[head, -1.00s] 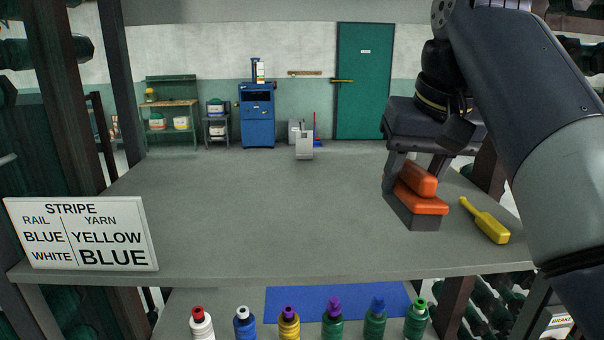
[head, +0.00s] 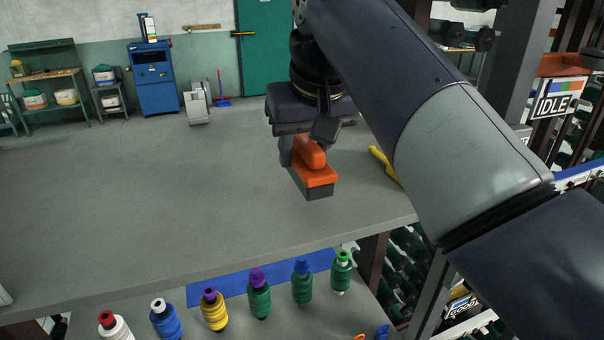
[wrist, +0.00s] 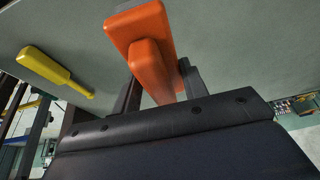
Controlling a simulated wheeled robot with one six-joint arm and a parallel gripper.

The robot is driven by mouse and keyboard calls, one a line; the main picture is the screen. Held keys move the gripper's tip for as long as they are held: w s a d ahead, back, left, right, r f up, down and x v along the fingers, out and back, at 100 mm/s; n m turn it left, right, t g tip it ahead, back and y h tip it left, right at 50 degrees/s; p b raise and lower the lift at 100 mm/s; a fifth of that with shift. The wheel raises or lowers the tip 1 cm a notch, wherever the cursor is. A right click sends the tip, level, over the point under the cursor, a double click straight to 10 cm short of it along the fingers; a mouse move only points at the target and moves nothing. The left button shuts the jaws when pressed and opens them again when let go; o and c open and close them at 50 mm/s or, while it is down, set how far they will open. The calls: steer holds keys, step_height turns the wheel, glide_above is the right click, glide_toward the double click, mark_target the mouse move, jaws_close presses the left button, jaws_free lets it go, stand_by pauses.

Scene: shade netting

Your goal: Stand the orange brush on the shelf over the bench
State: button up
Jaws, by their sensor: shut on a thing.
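The orange brush (head: 316,176) has an orange grip on an orange block, with a dark grey underside. My gripper (head: 303,158) is shut on its grip, from above, at the right part of the grey shelf (head: 180,220). The brush is roughly level, dark side down. I cannot tell whether its underside touches the shelf. In the wrist view the brush (wrist: 150,45) sits between my two dark fingers. The bench (head: 385,318) lies lower, below the shelf's front edge, partly hidden by the shelf.
A yellow-handled tool (head: 381,162) lies on the shelf right of the brush, partly hidden by my arm. Several thread cones, such as a purple-topped green one (head: 259,295), stand below by a blue mat (head: 230,287). The shelf left of the brush is clear.

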mark_target(311, 144)
steer(key=shift+f, duration=2.2)
steer(key=o, duration=0.9)
steer(key=v, duration=1.2)
steer(key=shift+p, duration=0.3)
